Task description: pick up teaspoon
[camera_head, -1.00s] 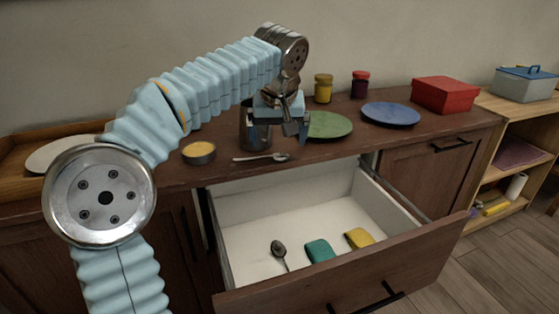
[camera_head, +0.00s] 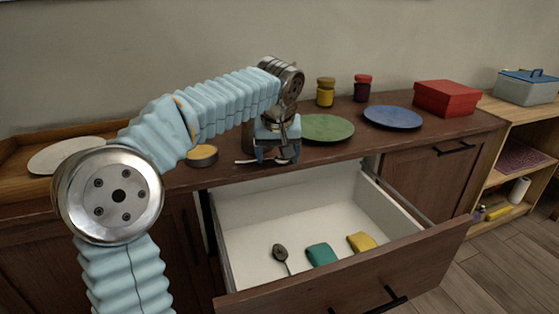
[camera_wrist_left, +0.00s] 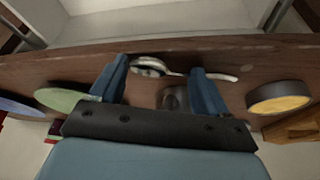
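A metal spoon (camera_wrist_left: 180,70) lies on the wooden counter near its front edge. In the head view its handle (camera_head: 244,162) sticks out left of my left gripper (camera_head: 278,158), which hides its bowl. In the left wrist view my left gripper (camera_wrist_left: 160,82) is open, its fingers apart, with the spoon's bowl between them and its handle running past one finger. I cannot tell whether the fingers touch the spoon. A second, darker spoon (camera_head: 281,254) lies in the open drawer. My right gripper is not in view.
The open drawer (camera_head: 236,238) also holds a green item (camera_head: 321,255) and a yellow item (camera_head: 361,243). A yellow-topped tin (camera_head: 202,155), a green plate (camera_head: 326,128) and a blue plate (camera_head: 392,117) stand on the counter.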

